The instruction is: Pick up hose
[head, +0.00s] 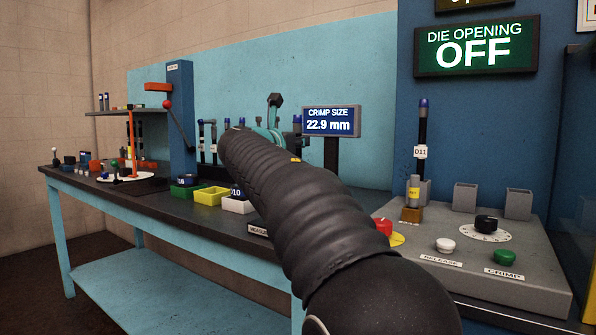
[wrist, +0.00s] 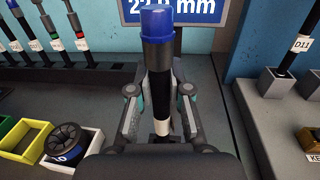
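In the wrist view a dark upright hose (wrist: 159,75) with a blue cap and a pale band low down stands close to the camera. The two fingers of my gripper (wrist: 160,98) close in on it from left and right, and it appears gripped between them. The contact faces are partly hidden behind the hose. In the head view my gripper (head: 270,128) is beyond my black arm, near the rack at the back of the bench. My arm hides much of it there, and I cannot make out the gripped hose clearly.
Several capped hoses (head: 213,138) stand in the rack left of my gripper. Yellow (head: 211,196) and white (head: 238,206) bins sit in front. The crimp size display (head: 332,121) stands right behind. A hose labelled D11 (head: 421,130) stands upright on the grey crimper console (head: 530,280).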

